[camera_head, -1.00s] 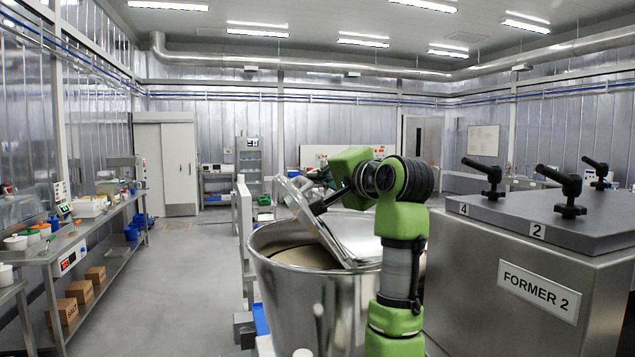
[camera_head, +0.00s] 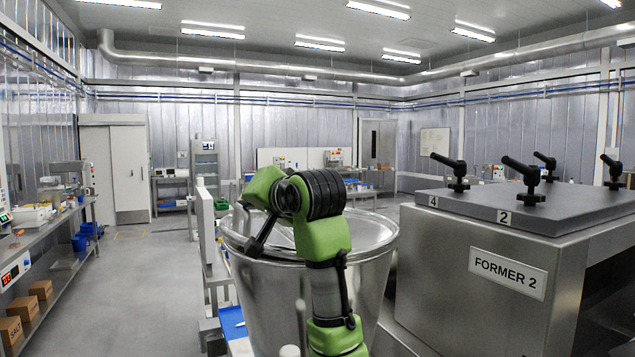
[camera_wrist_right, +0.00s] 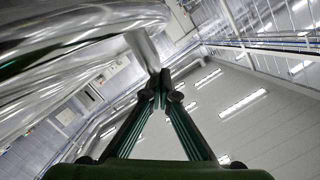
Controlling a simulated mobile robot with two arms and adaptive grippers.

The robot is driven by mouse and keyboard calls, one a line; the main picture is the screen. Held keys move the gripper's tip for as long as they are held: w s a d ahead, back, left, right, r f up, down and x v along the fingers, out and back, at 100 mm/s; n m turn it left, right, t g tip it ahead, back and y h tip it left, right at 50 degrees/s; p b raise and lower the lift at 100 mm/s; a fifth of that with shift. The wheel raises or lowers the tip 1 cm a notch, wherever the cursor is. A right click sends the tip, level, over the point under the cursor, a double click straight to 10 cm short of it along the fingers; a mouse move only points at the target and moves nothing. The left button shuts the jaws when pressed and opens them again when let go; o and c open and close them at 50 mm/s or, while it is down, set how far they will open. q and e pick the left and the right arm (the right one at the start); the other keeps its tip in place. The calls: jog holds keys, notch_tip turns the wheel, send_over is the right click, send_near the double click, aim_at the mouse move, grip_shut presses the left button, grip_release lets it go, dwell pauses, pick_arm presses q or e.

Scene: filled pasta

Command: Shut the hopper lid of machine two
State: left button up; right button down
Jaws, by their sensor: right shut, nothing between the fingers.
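The steel hopper (camera_head: 285,305) stands at centre, in front of the machine labelled FORMER 2 (camera_head: 508,273). Its round metal lid (camera_head: 362,230) lies about flat across the top; my arm hides part of it, so I cannot tell whether it sits fully on the rim. My right gripper (camera_head: 252,246) is shut and empty, pointing down at the hopper's left rim. In the right wrist view the fingertips (camera_wrist_right: 160,84) meet at the end of a shiny metal bar (camera_wrist_right: 145,50); contact is unclear. My left gripper is not in view.
FORMER 2's grey top plate (camera_head: 540,205) with several black clamp handles is close on the right. A bench (camera_head: 60,265) with equipment runs along the left, with cardboard boxes (camera_head: 40,290) below. The grey floor (camera_head: 140,290) between is clear.

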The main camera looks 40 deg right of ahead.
jog(key=shift+w+a+f, duration=0.2)
jog(key=shift+a+f, duration=0.4)
jog(key=shift+f, duration=0.1)
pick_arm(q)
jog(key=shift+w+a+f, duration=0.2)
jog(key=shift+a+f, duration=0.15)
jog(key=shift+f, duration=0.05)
pick_arm(e)
jog(key=shift+f, duration=0.1)
jog(key=shift+f, duration=0.15)
